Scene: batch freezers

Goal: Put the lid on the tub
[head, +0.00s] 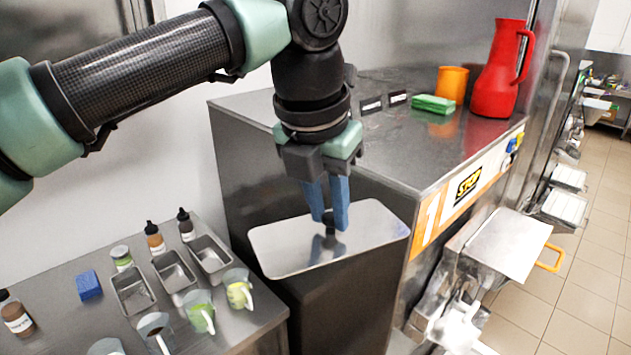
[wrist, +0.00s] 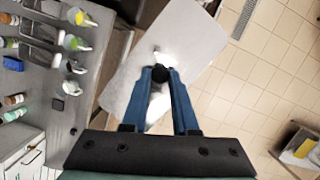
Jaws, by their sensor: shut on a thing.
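The lid (head: 284,247) is a flat, shiny silver rectangle with rounded corners and a small black knob (head: 328,220) in its middle. My gripper (head: 329,223) points down with its two blue fingers shut on this knob. The lid hangs roughly level in front of the grey machine. In the wrist view, the lid (wrist: 192,38) fills the middle above floor tiles, with the knob (wrist: 160,73) between the fingertips (wrist: 161,76).
A steel counter (head: 50,285) at lower left holds small metal pans, bottles, cups and a blue sponge (head: 89,286). Tiled floor (head: 575,290) is open at right.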

